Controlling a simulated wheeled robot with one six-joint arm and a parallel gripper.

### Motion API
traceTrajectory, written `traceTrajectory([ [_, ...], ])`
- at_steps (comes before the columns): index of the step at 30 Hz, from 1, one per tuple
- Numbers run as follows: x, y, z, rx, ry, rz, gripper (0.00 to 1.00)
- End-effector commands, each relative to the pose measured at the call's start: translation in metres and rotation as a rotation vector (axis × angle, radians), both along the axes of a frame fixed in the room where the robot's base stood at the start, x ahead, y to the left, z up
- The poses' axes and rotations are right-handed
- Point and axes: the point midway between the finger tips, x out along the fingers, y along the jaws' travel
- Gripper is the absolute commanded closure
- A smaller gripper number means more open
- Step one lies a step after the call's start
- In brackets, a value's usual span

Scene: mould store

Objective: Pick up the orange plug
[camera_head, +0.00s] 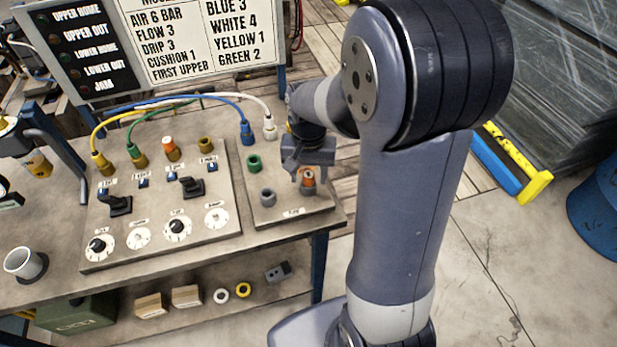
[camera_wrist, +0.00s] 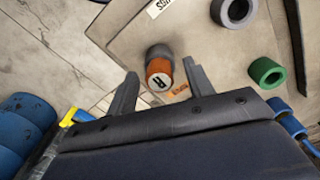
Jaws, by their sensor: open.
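The orange plug (camera_head: 308,178) stands at the right side of the small board on the bench. In the wrist view the orange plug (camera_wrist: 159,68) shows a pale top with a dark letter and a grey part at its far end. My gripper (camera_head: 307,172) is open at the plug. In the wrist view the two fingers of my gripper (camera_wrist: 161,70) lie to the left and right of the plug, with a gap on each side. The fingers partly hide the plug in the head view.
A green socket (camera_head: 254,163) and a grey socket (camera_head: 268,197) stand on the same board. White (camera_head: 269,128) and blue (camera_head: 247,133) hose plugs stand behind them. The panel (camera_head: 160,240) with knobs and another orange-and-white fitting (camera_head: 171,148) is to the left.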

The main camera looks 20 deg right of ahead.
Motion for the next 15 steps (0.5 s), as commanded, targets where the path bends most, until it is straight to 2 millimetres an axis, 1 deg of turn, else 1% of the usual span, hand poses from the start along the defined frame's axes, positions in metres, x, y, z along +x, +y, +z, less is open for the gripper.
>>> traceTrajectory([
  [6, -0.0001, 0.0000, -0.0012, 0.000, 0.000, 0.000, 0.50],
  [8, 0.0000, 0.0000, -0.0012, 0.000, 0.000, 0.000, 0.54],
  [15, 0.0000, 0.0000, -0.0010, 0.000, -0.001, 0.000, 0.74],
])
